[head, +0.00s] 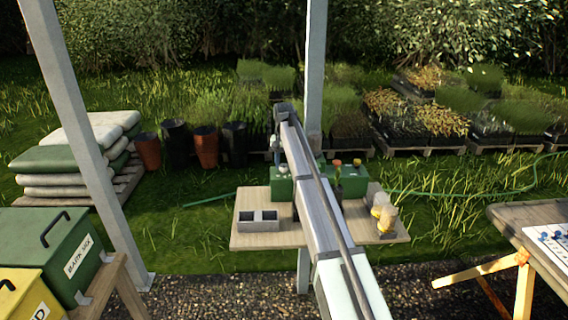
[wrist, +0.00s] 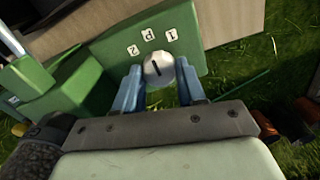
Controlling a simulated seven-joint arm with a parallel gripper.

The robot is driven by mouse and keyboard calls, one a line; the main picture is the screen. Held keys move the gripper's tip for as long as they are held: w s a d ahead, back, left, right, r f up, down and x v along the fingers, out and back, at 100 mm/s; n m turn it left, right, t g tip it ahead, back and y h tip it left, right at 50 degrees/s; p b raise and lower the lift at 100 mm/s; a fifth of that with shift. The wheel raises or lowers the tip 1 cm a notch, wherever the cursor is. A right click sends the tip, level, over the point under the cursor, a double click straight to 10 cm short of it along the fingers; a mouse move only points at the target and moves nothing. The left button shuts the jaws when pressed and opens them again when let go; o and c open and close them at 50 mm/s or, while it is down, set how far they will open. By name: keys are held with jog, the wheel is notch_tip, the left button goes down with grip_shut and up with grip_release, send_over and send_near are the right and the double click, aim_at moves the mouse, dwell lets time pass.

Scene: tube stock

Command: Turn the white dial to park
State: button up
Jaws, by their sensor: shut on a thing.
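The white dial (wrist: 158,72) is a round knob on a green box face (wrist: 115,48) in the wrist view. A short dark line on it slants toward the upper left. White label tiles sit in an arc above it: a 2 (wrist: 134,50) at the left, a P (wrist: 148,34) in the middle and a 1 (wrist: 171,33) at the right. My gripper (wrist: 159,66) has its blue fingers on both sides of the dial and is shut on it. The line points roughly between the 2 and the P.
A metal post (head: 314,75) rises behind my arm. Green and yellow bins (head: 50,245) stand at the left.

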aim_at(284, 165)
jog(key=o, duration=1.1)
jog(key=shift+c, duration=0.2)
notch_tip(284, 165, up, 14)
